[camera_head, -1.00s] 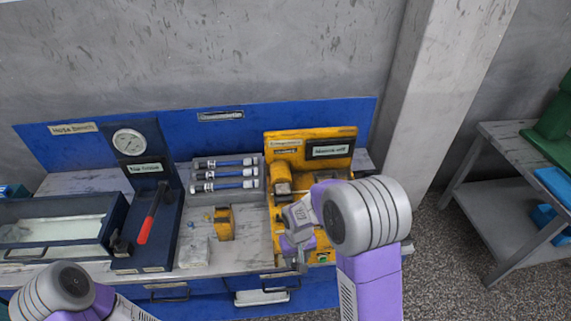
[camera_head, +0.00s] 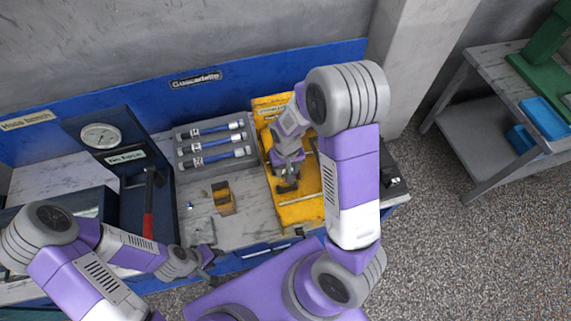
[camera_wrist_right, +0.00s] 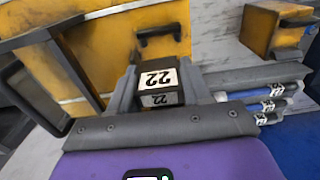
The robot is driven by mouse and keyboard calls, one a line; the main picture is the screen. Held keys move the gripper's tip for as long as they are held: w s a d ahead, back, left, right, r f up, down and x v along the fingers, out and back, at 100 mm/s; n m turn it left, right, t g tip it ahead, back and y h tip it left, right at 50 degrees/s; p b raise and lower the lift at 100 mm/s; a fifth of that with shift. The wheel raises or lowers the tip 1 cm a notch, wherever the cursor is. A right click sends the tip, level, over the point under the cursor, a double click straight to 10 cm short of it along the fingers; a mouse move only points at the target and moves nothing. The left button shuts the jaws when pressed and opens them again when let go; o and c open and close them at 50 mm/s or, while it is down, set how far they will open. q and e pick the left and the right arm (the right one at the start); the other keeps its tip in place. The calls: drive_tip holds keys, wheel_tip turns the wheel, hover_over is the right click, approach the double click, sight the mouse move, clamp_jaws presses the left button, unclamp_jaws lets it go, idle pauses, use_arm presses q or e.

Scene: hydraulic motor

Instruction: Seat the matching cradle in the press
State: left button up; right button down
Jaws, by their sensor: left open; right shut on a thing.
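The yellow press (camera_head: 300,212) stands at the right end of the bench, partly hidden by my right arm. My right gripper (camera_head: 288,184) is over the press. In the right wrist view, the right gripper (camera_wrist_right: 160,92) is shut on a dark cradle (camera_wrist_right: 157,87) with white labels reading 22. The press's yellow body (camera_wrist_right: 110,60) and a dark handle fill the space just beyond the cradle. I cannot tell whether the cradle touches the press. My left gripper (camera_head: 207,262) is open and empty at the bench's front edge.
A grey rack (camera_head: 212,146) holds blue-and-white cylinders left of the press. A small yellow block (camera_head: 223,198) stands on the bench between them and the front edge. A side table (camera_head: 490,150) stands at right.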

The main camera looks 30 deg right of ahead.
drive_tip(key=shift+w+f+b, duration=0.2)
drive_tip(key=shift+f+b, duration=2.2)
drive_tip(key=shift+f, duration=0.75)
drive_tip(key=shift+s, duration=0.1)
drive_tip(key=shift+f+b, duration=0.65)
drive_tip(key=shift+f, duration=0.2)
drive_tip(key=shift+c, duration=2.1)
unclamp_jaws()
drive_tip(key=shift+r+p, duration=0.6)
drive_tip(key=shift+r, duration=3.25)
